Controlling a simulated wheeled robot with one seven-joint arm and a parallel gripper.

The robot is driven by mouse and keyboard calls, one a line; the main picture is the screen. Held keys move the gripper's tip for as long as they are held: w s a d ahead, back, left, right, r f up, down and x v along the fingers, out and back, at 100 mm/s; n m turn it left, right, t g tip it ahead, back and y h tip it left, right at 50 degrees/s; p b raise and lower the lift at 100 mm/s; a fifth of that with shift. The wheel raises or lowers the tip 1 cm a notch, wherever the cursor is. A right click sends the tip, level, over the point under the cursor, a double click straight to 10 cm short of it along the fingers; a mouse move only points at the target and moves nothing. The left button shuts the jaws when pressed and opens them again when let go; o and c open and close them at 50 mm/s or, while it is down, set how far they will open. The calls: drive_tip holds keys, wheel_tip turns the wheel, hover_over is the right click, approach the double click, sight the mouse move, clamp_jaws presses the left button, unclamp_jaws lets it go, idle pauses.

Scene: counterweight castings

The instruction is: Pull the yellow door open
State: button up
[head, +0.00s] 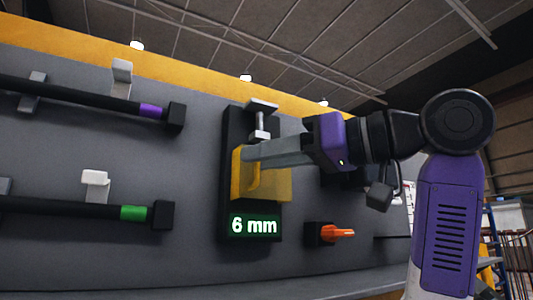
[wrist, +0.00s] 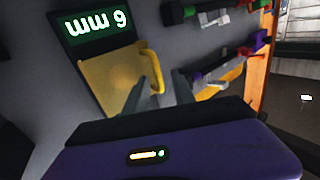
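The yellow door (head: 275,186) is a small panel on a black wall-mounted unit, above a lit "6 mm" display (head: 254,225). It appears closed. Its yellow bar handle (head: 237,172) stands out at the left side. In the wrist view, which is turned over, the door (wrist: 108,78) and handle (wrist: 152,68) show just beyond my fingers. My gripper (head: 246,155) reaches in from the right, its grey fingers at the handle. In the wrist view the fingers (wrist: 158,88) are apart, with the handle's near end seen between them. I cannot tell whether they touch it.
A grey metal bracket (head: 262,108) sits above the door. An orange knob (head: 338,234) sticks out at lower right. Dark bars with a purple band (head: 152,111) and a green band (head: 133,213) hang on the left. The wall in front of the display is free.

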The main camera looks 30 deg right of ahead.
clamp_jaws()
idle(1.4)
